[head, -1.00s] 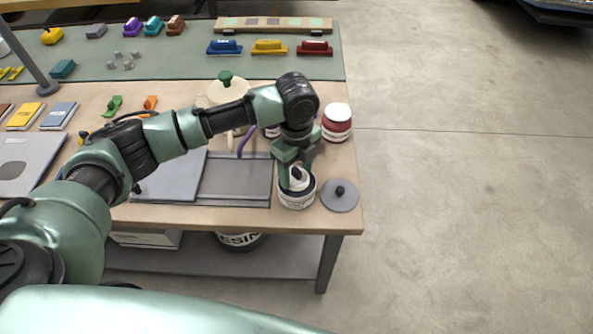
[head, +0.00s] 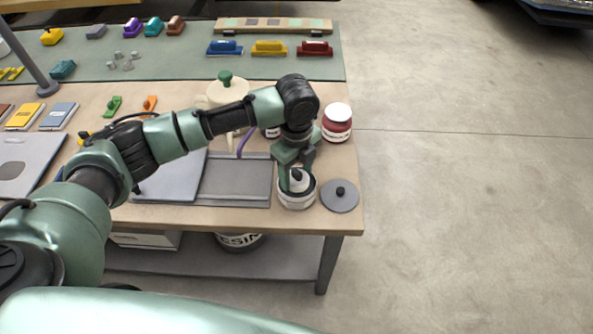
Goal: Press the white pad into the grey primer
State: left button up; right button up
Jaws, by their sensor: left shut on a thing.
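My left gripper (head: 295,176) points down into a small open tub (head: 297,201) near the table's front right corner. It is shut on the white pad (head: 300,185), which has a dark knob or grip on top. The pad is inside the tub's dark rim. The primer's surface is mostly hidden by the pad and fingers, so I cannot tell how deep the pad sits in it. My right gripper is not in view.
A grey lid (head: 340,196) with a black knob lies right of the tub. Grey flat trays (head: 235,181) lie to the left. The table's right edge is close; open floor lies beyond.

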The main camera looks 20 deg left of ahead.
aim_at(297, 171)
pick_arm(q)
jog(key=shift+f, duration=0.4)
dwell(0.6)
jog(key=shift+s+f+p, duration=0.15)
jog(key=shift+p, duration=0.25)
dwell(1.5)
notch_tip(297, 171, up, 7)
jog(key=p, duration=0.8)
dwell(0.8)
